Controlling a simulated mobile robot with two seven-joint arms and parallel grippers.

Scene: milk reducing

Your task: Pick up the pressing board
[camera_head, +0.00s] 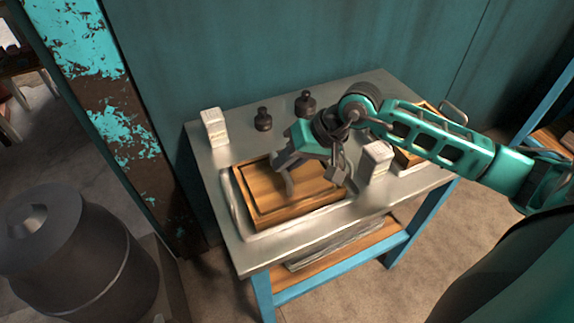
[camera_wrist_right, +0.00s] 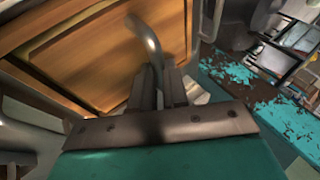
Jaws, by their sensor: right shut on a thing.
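The pressing board (camera_head: 262,187) is a brown wooden board with a raised border, lying in a shallow metal tray (camera_head: 238,212) on the metal table. It fills the upper left of the right wrist view (camera_wrist_right: 100,55). A curved grey metal handle (camera_wrist_right: 146,42) stands up from it. My right gripper (camera_head: 290,180) is above the board, and in the right wrist view its fingers (camera_wrist_right: 163,88) are shut on the handle. I cannot tell whether the board is lifted off the tray. My left gripper is not in view.
Two dark weights (camera_head: 263,119) (camera_head: 305,103) stand at the table's back. One white carton (camera_head: 214,128) stands at the back left and another (camera_head: 376,160) right of the board. A second wooden board (camera_head: 408,158) lies at the right. A large dark metal can (camera_head: 75,255) stands at lower left.

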